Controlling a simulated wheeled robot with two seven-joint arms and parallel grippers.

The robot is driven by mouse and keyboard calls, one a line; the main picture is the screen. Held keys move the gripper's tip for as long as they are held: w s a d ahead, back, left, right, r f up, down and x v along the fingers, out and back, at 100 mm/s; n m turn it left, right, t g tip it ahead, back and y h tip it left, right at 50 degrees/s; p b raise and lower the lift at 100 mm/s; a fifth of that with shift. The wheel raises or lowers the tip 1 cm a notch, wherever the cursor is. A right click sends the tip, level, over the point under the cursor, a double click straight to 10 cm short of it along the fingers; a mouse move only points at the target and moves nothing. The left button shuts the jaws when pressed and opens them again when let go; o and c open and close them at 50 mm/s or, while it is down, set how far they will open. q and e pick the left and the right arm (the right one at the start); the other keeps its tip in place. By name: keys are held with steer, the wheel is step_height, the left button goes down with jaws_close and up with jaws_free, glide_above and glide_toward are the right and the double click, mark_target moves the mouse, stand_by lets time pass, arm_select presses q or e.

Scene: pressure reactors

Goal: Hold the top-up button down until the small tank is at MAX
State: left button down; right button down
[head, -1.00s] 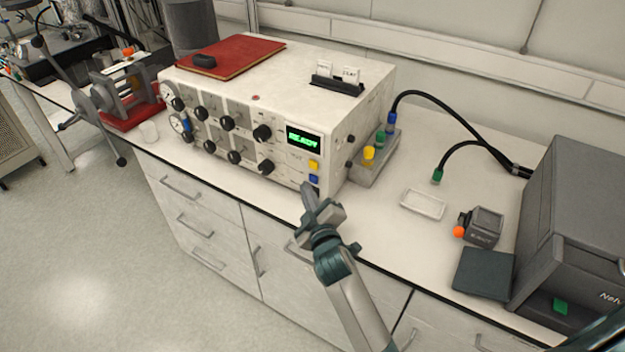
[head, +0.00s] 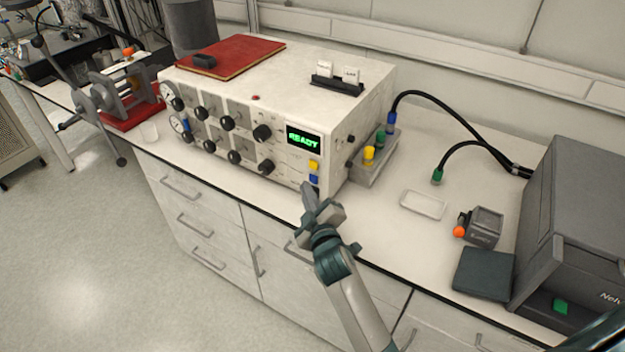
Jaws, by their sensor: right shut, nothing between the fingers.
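The white instrument box (head: 280,85) stands on the bench. Its green display (head: 303,139) reads READY. Below it are a yellow button (head: 314,165) and a blue button (head: 314,179). My right gripper (head: 307,188) is shut and empty, its tips at the lower right of the front panel, just below the blue button. I cannot tell whether the tips touch the panel or cover a button there. A small blue part (head: 185,124) shows by the left gauges; I cannot make out a tank level or a MAX mark. My left gripper is out of view.
A red book (head: 235,60) and a card holder (head: 337,84) lie on the box. To its right are a tray with coloured plugs (head: 378,165), black cables (head: 460,115), a white dish (head: 423,204) and a dark grey machine (head: 580,210).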

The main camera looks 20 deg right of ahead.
steer(key=shift+w+d, duration=0.1)
steer(key=shift+w+d, duration=0.15)
steer(key=shift+d, duration=0.05)
steer(key=shift+w+d+p, duration=0.3)
steer(key=shift+d, duration=0.1)
stand_by(1.1)
stand_by(1.6)
steer(key=shift+s+a, duration=0.55)
steer(key=shift+a, duration=0.15)
steer(key=shift+s+a, duration=0.5)
steer(key=shift+a, duration=0.15)
steer(key=shift+s+a, duration=1.05)
steer(key=shift+a, duration=0.3)
